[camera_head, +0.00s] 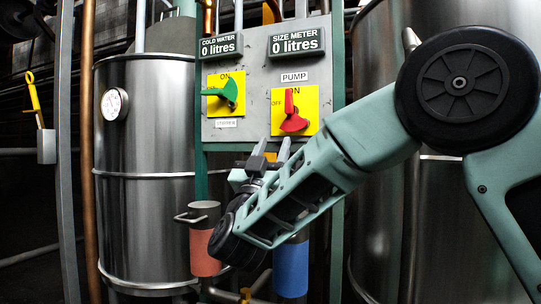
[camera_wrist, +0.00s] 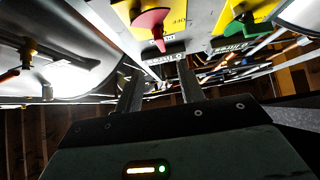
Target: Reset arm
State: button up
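My arm reaches in from the right in the head view. My gripper (camera_head: 272,146) is in front of the lower part of the grey control panel (camera_head: 255,75), just below the red pump knob (camera_head: 292,112). Its two fingers stand apart with nothing between them; this also shows in the wrist view (camera_wrist: 158,72). The red knob has its handle pointing up on a yellow plate. The green knob (camera_head: 226,93) is turned toward the left on its own plate. The wrist view shows the red knob (camera_wrist: 150,24) beyond the fingers and the green knob (camera_wrist: 240,27) to its right.
A steel tank (camera_head: 145,200) with a gauge (camera_head: 115,104) stands left. A red cylinder (camera_head: 204,245) and a blue cylinder (camera_head: 291,270) are below the panel, close to my arm. Copper pipes run nearby.

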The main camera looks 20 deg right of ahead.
jog(key=shift+v, duration=0.8)
